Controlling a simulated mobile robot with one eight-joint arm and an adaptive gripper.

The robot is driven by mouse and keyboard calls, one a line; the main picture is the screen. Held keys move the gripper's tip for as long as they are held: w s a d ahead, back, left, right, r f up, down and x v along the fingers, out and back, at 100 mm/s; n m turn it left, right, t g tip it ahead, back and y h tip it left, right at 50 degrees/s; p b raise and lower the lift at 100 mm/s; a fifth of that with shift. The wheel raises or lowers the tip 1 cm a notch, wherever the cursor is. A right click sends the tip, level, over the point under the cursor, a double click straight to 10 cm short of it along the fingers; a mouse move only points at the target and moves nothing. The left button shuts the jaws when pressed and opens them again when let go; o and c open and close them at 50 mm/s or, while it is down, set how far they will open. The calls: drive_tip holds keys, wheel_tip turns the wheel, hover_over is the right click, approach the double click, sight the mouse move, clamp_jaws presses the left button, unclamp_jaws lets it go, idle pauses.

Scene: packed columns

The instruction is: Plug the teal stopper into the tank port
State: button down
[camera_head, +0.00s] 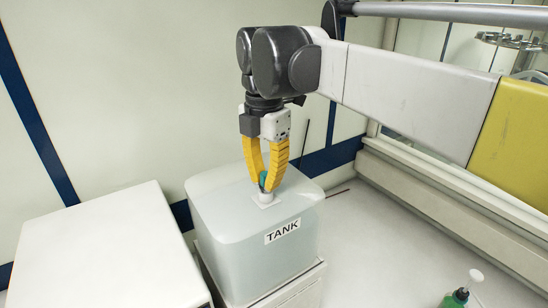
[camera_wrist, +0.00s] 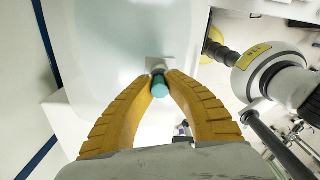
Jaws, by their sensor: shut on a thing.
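The teal stopper (camera_wrist: 160,90) is between the yellow fingertips of my gripper (camera_wrist: 160,79) in the wrist view. My gripper (camera_head: 265,186) points down at the tank top in the head view, shut on the stopper, with a bit of teal (camera_head: 262,178) showing between the fingers. The tank (camera_head: 245,240) is a translucent pale box with a "TANK" label. The fingers hide part of the port.
A white box (camera_head: 105,255) stands left of the tank. A green bottle with a white pump (camera_head: 458,297) is at the lower right. A wall ledge (camera_head: 450,205) runs along the right.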

sight(266, 173)
drive_tip(key=c, duration=1.4)
unclamp_jaws()
wheel_tip(266, 173, up, 12)
